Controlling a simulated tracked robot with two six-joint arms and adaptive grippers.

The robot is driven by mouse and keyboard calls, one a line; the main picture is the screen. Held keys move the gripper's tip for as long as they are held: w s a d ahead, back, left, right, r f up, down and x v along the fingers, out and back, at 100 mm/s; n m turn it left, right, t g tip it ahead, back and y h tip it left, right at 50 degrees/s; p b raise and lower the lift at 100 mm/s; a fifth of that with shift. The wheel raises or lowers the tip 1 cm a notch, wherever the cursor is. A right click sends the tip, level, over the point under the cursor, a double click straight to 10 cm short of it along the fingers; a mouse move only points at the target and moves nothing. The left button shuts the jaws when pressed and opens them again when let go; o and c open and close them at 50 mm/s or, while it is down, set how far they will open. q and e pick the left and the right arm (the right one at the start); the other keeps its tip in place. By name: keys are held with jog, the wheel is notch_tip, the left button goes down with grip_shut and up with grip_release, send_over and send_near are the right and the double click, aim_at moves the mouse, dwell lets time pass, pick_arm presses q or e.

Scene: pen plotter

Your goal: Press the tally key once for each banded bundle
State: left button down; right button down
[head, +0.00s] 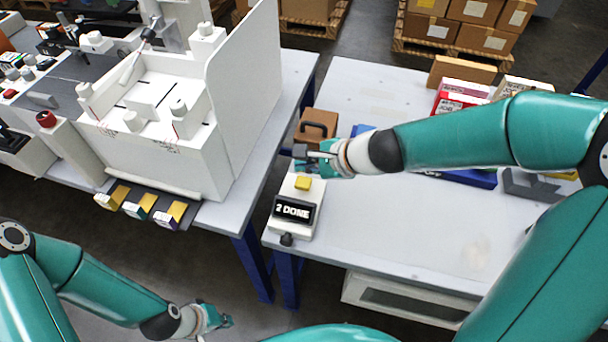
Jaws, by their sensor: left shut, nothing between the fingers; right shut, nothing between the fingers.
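The tally box (275,228) stands at the left edge of the right table, and its display (293,211) reads "2 DONE". A yellow key (303,183) sits on its top. My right gripper (301,153) is shut and empty, just beyond the key in the picture; a gap shows between them. Three small bundles lie in a row on the front ledge of the white machine: left (111,198), middle (140,206) and right (170,215). Each shows a gold-coloured part; I cannot tell clearly which carry bands. My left gripper (226,321) is shut and empty, low in front of the tables.
A brown case with a dark handle (316,127) stands behind my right gripper. Red and white boxes (461,95) and a blue tray (470,178) are at the right, partly behind my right arm. The table front (400,235) is clear. A gap separates the tables.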

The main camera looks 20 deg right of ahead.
aim_at(305, 183)
jog(key=shift+r+p, duration=0.8)
jog(key=shift+r, duration=0.45)
dwell(0.9)
notch_tip(305, 183, up, 4)
jog(key=p, duration=0.3)
jog(key=shift+f, duration=0.15)
jog(key=shift+f, duration=0.1)
notch_tip(305, 183, down, 9)
jog(key=b, duration=0.8)
jog(key=shift+b, duration=0.35)
dwell(0.9)
jog(key=shift+f+b, duration=0.2)
jog(key=shift+b, duration=0.15)
